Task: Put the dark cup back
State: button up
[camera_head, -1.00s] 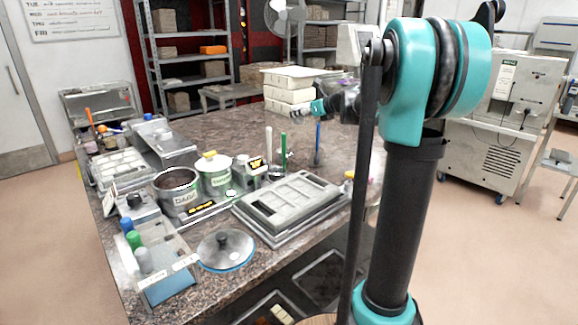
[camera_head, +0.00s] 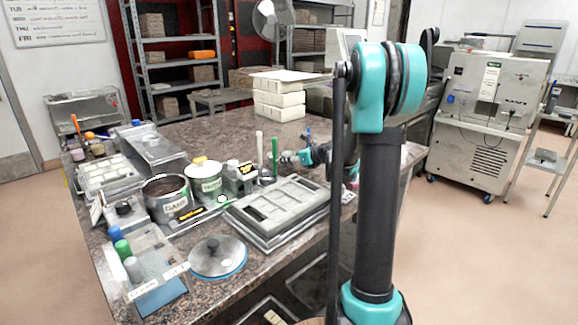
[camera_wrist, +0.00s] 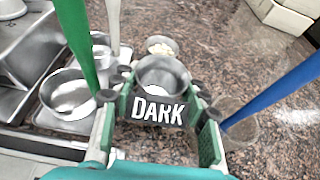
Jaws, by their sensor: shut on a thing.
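The dark cup (camera_wrist: 165,72) is a small round metal cup with a black tag reading DARK on its near side, seen in the wrist view. My gripper (camera_wrist: 160,112) has its green fingers on either side of the cup and is shut on it. In the head view my gripper (camera_head: 288,157) is low over the table beside the green stick; the cup is too small to make out there. Whether the cup touches the table is not clear. The cup looks upright.
A metal cup (camera_wrist: 70,93) stands left of the dark cup, near the green stick (camera_wrist: 77,40). A small cup with pale contents (camera_wrist: 162,44) stands just beyond. A brownish see-through cup (camera_wrist: 238,122) with a blue stick (camera_wrist: 275,90) is at right. White blocks (camera_head: 277,100) stand farther back.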

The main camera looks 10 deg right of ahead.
aim_at(289, 164)
jog(key=shift+f, duration=1.6)
jog(key=o, duration=1)
jog(key=shift+f, duration=0.1)
jog(key=shift+o, duration=0.2)
jog(key=v, duration=1.2)
jog(key=shift+r, duration=0.2)
